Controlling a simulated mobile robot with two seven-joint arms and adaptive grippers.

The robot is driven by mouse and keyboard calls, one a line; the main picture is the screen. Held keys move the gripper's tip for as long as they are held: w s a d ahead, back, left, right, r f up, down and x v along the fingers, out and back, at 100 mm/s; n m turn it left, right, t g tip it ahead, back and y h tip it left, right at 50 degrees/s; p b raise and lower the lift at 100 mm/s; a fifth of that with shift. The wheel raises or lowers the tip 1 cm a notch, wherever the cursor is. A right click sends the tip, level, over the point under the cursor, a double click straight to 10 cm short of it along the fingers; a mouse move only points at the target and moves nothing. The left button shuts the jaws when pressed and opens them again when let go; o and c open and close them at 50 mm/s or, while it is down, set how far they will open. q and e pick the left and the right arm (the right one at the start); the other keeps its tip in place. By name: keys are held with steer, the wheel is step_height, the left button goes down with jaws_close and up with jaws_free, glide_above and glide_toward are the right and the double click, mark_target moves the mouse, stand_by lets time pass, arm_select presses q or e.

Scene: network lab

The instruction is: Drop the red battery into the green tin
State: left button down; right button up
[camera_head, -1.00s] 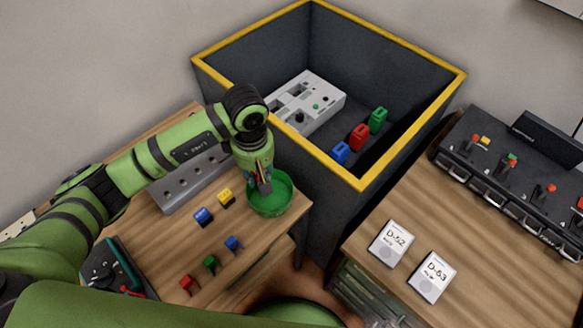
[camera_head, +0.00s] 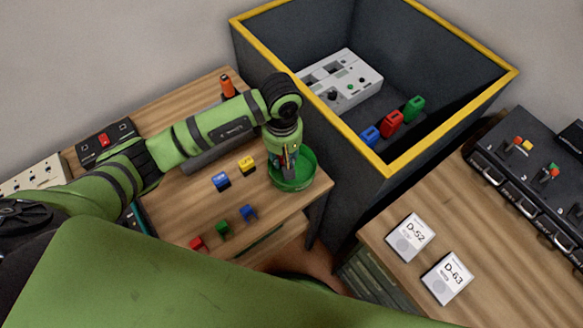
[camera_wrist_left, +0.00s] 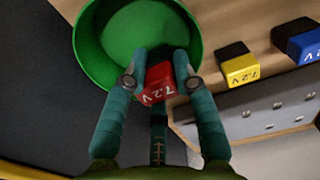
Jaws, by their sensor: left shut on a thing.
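My left gripper (camera_wrist_left: 158,75) is shut on the red battery (camera_wrist_left: 158,82), which is marked 7.2 V in the left wrist view. The green tin (camera_wrist_left: 92,58) is a round open bowl, empty where I can see inside. In the head view the tin (camera_head: 307,181) stands at the right end of the left table, and my left gripper (camera_head: 289,168) points down over it. In the wrist view the battery overlaps the tin's rim area; its height above the tin is unclear. The battery is mostly hidden in the head view. My right gripper is not in view.
Blue (camera_head: 221,181) and yellow (camera_head: 246,165) batteries lie left of the tin. Small red, green and blue pieces (camera_head: 222,228) lie nearer the front. A grey yellow-rimmed bin (camera_head: 388,172) stands right of the tin. Two labelled cards (camera_head: 410,238) lie on the right table.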

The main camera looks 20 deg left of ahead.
arm_select(q)
steer(key=c, duration=0.9)
jaws_free()
step_height(320, 180, up, 12)
steer(key=shift+r, duration=0.1)
